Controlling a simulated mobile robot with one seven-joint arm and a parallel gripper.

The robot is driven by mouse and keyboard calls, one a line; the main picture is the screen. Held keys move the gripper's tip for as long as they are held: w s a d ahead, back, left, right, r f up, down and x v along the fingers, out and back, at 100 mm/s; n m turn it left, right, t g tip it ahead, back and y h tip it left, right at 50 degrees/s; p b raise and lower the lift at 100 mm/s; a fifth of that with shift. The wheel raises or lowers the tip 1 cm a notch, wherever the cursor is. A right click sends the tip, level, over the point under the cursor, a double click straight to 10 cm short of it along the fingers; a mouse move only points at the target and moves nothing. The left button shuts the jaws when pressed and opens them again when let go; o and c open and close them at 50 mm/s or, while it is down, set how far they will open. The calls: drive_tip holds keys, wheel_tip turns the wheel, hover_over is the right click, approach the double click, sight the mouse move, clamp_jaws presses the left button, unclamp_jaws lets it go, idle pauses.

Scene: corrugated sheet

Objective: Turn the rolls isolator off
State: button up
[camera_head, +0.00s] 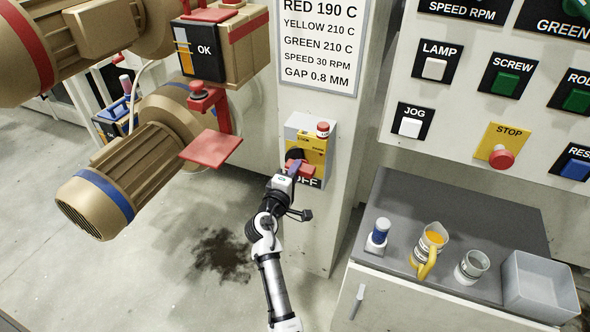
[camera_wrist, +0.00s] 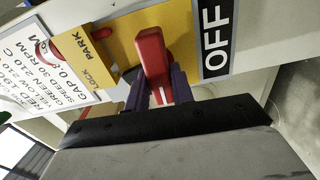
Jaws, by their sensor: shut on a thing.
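The rolls isolator is a grey box (camera_head: 301,123) with a yellow plate (camera_head: 318,146) on the machine's front panel. A black and white OFF label (camera_head: 315,183) is at its bottom and shows large in the wrist view (camera_wrist: 216,40). Its red handle (camera_wrist: 152,55) stands out from the yellow plate beside that label. My gripper (camera_head: 294,172) reaches it from below, with its purple fingers (camera_wrist: 158,92) on both sides of the handle and shut on it. The handle's exact angle is hard to tell, as the gripper covers part of it.
A red-capped knob (camera_head: 323,129) sits on the isolator's top, near LOCK and PARK lettering. A red bracket (camera_head: 212,148) and brown motor (camera_head: 120,175) are at left. A grey-topped cabinet (camera_head: 420,215) at right bears a yellow-handled jug (camera_head: 430,243) and an open bin (camera_head: 540,285).

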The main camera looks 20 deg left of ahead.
drive_tip(key=shift+f, duration=0.1)
idle(0.4)
drive_tip(key=o, duration=1)
drive_tip(key=s+b, duration=0.1)
drive_tip(key=s, duration=0.3)
drive_tip(key=s+b, duration=0.1)
drive_tip(key=s, duration=0.4)
drive_tip(key=s+b, duration=0.1)
drive_tip(key=s, duration=0.4)
drive_tip(key=shift+a, duration=0.25)
